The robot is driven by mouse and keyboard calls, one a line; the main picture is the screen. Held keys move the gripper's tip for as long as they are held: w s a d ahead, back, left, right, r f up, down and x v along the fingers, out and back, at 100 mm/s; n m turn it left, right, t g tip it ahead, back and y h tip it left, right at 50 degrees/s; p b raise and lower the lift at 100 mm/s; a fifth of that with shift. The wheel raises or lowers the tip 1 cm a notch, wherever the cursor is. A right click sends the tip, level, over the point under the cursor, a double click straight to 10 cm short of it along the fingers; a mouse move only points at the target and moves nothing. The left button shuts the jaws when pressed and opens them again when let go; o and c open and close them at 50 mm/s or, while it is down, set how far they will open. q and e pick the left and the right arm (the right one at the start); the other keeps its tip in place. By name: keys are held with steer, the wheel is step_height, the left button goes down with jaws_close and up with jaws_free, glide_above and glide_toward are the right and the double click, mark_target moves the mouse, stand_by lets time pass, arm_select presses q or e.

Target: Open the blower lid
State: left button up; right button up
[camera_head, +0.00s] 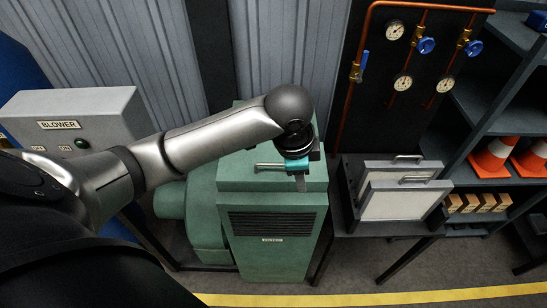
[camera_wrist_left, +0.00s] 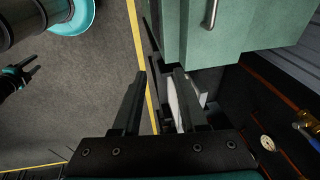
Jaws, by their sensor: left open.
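The green blower (camera_head: 272,235) stands in the middle of the head view, with a dark louvred grille on its front. Its lid (camera_head: 235,172) is the box-like top part and looks closed. My left gripper (camera_head: 300,185) is in front of the lid's upper right, fingers pointing down. In the left wrist view its two fingers (camera_wrist_left: 157,98) are apart with nothing gripped. There the green blower body (camera_wrist_left: 240,35) is at the upper right, with a metal handle (camera_wrist_left: 211,14) beyond and right of the fingertips. A small dark gripper, apparently my right one (camera_wrist_left: 22,72), shows at the left edge.
A grey BLOWER control box (camera_head: 80,115) stands left, partly behind my left arm. Two framed filter panels (camera_head: 400,200) stand on a dark table right of the blower. Copper pipes with gauges (camera_head: 403,83) are behind. Shelves with cones (camera_head: 492,157) are far right. Floor in front is clear.

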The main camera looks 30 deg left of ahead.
arm_select(q)
steer(key=g+y, duration=0.1)
steer(key=y, duration=0.1)
glide_toward(273, 164)
steer(key=f, duration=0.5)
steer(key=w+a+f+b, duration=0.1)
steer(key=f, duration=0.1)
steer(key=shift+w+f, duration=0.15)
steer(key=shift+f, duration=0.1)
jaws_close()
stand_by(1.4)
